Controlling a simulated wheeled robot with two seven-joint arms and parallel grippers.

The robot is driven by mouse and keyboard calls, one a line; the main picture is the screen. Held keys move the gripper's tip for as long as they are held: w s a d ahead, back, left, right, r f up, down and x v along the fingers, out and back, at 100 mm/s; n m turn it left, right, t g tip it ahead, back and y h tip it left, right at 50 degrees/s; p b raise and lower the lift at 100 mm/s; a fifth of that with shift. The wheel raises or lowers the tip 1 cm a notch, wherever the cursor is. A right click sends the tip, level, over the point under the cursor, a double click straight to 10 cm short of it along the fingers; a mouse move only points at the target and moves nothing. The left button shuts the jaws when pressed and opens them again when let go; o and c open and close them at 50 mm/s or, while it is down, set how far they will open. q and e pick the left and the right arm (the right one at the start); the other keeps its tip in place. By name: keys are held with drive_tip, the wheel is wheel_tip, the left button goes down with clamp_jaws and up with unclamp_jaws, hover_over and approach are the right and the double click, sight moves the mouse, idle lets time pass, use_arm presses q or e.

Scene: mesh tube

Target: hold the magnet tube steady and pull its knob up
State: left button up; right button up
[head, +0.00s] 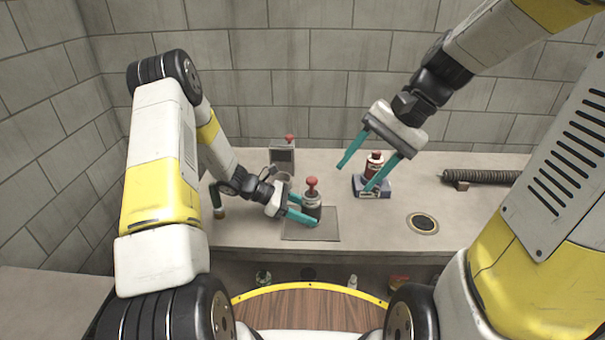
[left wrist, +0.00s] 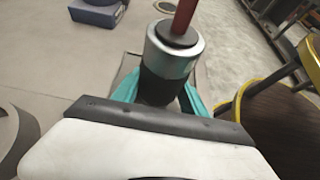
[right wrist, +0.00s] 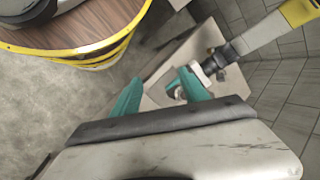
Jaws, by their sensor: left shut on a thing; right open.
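The magnet tube (head: 311,205) stands upright on a grey square mat on the counter, with a silver collar and a dark body. Its red knob (head: 312,184) sits on top. In the left wrist view the tube (left wrist: 172,58) stands between the teal fingers, with the red rod (left wrist: 183,18) rising from it, cut by the top edge. My left gripper (head: 302,208) is shut around the tube's body. My right gripper (head: 366,166) is open and empty, in the air right of the knob and above it. The right wrist view shows its spread fingers (right wrist: 158,90).
A grey box with a red top (head: 283,158) stands behind. A ribbed hose (head: 485,177) and a round floor fitting (head: 422,223) lie at the right.

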drive_tip(key=w+a+f+m+g+y, duration=0.2)
drive_tip(key=w+f+m+y, duration=0.45)
drive_tip(key=w, duration=0.25)
drive_tip(key=m+t+y, duration=0.2)
drive_tip(key=m+y, duration=0.3)
drive_tip(key=m, duration=0.1)
approach(312, 186)
drive_tip(key=w+a, duration=0.1)
drive_tip(key=a, duration=1.2)
drive_tip(key=shift+w+r, duration=0.25)
clamp_jaws()
